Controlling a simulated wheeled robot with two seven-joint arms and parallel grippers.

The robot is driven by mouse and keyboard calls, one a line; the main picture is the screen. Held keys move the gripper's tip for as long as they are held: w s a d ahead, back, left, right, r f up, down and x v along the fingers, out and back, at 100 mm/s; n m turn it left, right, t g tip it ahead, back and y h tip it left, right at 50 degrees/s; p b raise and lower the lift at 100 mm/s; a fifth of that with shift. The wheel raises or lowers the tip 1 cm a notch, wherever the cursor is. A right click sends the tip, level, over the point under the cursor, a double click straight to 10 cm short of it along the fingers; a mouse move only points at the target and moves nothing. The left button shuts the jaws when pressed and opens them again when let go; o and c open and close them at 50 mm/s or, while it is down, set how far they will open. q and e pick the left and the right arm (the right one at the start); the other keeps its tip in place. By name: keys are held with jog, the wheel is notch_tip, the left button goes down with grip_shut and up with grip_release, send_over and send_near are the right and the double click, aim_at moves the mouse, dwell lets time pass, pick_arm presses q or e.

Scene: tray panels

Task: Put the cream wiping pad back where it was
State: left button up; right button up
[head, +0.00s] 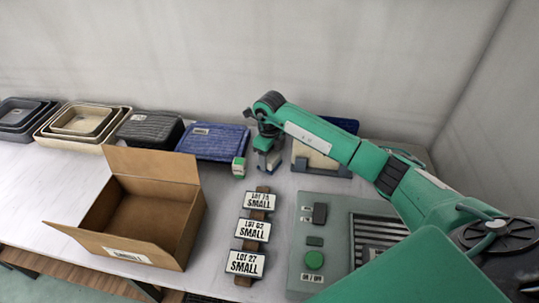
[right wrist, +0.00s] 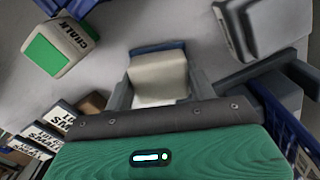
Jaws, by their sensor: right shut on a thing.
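The cream wiping pad (right wrist: 158,78) has a blue strip along its far end. In the right wrist view it sits between the two grey fingers of my right gripper (right wrist: 160,92), which is shut on it. In the head view my right gripper (head: 268,152) points down at the back of the table, between the chalk box and a grey stand. The pad is small and partly hidden by the fingers there. I cannot tell whether it touches the table. My left gripper is not in view.
The chalk box (head: 239,167) stands just left of my gripper. A grey stand (head: 322,170) with cream and blue panels is close on the right. A cardboard box (head: 185,225), lot signs (head: 251,229) and a control panel (head: 303,240) are nearer.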

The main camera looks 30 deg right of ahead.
jog(key=shift+f, duration=0.15)
jog(key=o, duration=0.9)
